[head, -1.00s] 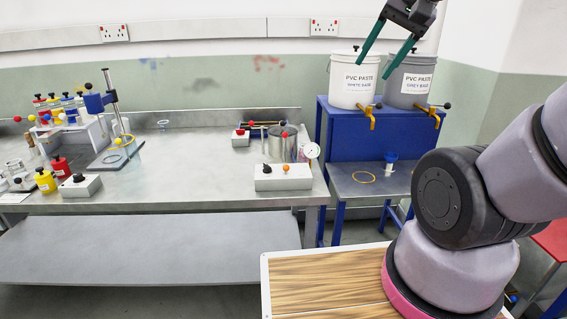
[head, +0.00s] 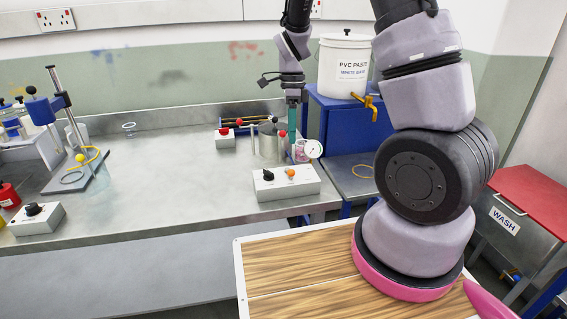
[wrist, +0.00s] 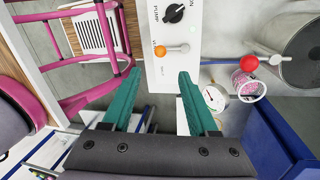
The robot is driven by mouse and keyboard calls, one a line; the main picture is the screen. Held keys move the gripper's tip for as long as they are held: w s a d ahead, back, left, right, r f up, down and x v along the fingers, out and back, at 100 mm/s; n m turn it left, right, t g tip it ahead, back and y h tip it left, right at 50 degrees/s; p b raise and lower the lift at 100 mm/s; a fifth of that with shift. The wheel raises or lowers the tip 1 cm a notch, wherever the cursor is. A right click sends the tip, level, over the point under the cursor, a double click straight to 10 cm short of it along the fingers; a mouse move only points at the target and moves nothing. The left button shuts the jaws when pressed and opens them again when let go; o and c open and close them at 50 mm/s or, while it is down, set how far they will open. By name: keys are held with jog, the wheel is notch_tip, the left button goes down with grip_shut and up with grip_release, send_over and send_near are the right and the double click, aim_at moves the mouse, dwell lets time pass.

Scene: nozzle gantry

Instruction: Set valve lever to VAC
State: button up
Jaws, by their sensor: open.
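The white control box (head: 286,186) stands near the right end of the metal bench. It carries a black knob (head: 268,175) and an orange-tipped lever (head: 290,172). In the wrist view the orange ball (wrist: 160,51) sits at the left end of a short grey lever (wrist: 174,49), beside lettering starting with V. The full label is not readable. My gripper (wrist: 160,76) is open and empty, its teal fingers pointing toward the box edge and straddling the orange ball's line, apart from it. In the head view one teal finger (head: 291,119) shows behind the box, by the steel pot.
A steel pot (head: 267,142), a dial gauge (head: 313,149) and a red ball (wrist: 249,63) crowd close to the gripper. A blue stand (head: 340,125) with a white paste bucket (head: 343,68) is behind. The bench's middle is clear.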

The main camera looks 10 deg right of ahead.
aim_at(289, 171)
jog(key=f, duration=0.3)
jog(key=s+f, duration=0.1)
jog(key=f, duration=0.3)
jog(key=s+f, duration=0.1)
jog(key=f, duration=0.2)
jog(key=shift+a+f, duration=0.2)
jog(key=shift+f, duration=0.2)
grip_shut()
